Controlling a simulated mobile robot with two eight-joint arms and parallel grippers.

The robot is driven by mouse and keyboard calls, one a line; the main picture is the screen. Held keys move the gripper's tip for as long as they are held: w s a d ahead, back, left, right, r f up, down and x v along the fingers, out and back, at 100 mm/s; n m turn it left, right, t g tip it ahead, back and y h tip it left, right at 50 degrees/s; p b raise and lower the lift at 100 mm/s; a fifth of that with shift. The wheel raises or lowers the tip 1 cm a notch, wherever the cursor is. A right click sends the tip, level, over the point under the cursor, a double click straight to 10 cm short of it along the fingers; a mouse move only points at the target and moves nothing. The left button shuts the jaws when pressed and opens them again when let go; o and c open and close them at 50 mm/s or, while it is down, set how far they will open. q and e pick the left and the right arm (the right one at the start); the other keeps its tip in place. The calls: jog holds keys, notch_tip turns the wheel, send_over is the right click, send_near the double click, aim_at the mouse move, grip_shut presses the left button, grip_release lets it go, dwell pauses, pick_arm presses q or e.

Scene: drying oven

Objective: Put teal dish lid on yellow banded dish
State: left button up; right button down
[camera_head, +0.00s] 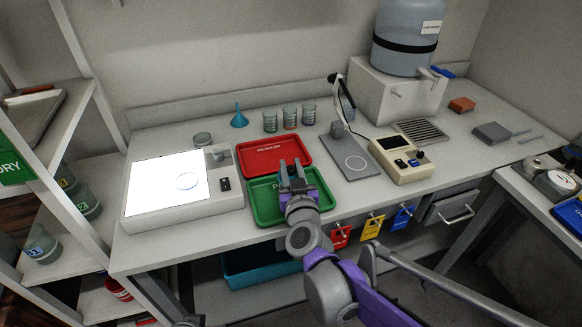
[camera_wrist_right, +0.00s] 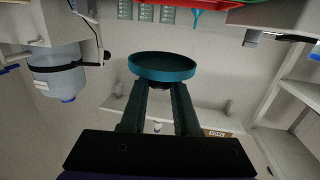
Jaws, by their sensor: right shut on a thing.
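My right gripper (camera_head: 292,172) is over the green tray (camera_head: 265,212) in the head view. In the right wrist view its two fingers (camera_wrist_right: 159,88) are shut on the teal dish lid (camera_wrist_right: 162,68), which is round and shallow and held at the fingertips. Another small round dish (camera_head: 202,139) stands behind the panel. I cannot tell a yellow band on either. My left gripper is not in view.
A red tray (camera_head: 270,147) lies behind the green one. Several beakers (camera_head: 289,118) and a blue funnel (camera_head: 239,117) stand at the back. A stand (camera_head: 349,158) and a cream instrument (camera_head: 402,160) are to the right. The bench's front right is mostly clear.

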jog(key=shift+f, duration=0.15)
jog(key=shift+f+b, duration=1.9)
jog(key=shift+f, duration=1)
jog(key=c, duration=0.6)
grip_release()
jog(key=s, duration=0.3)
jog(key=s+d+p, duration=0.1)
jog(key=s, duration=0.6)
jog(key=shift+s+d+r, duration=0.3)
jog(key=shift+s, duration=0.05)
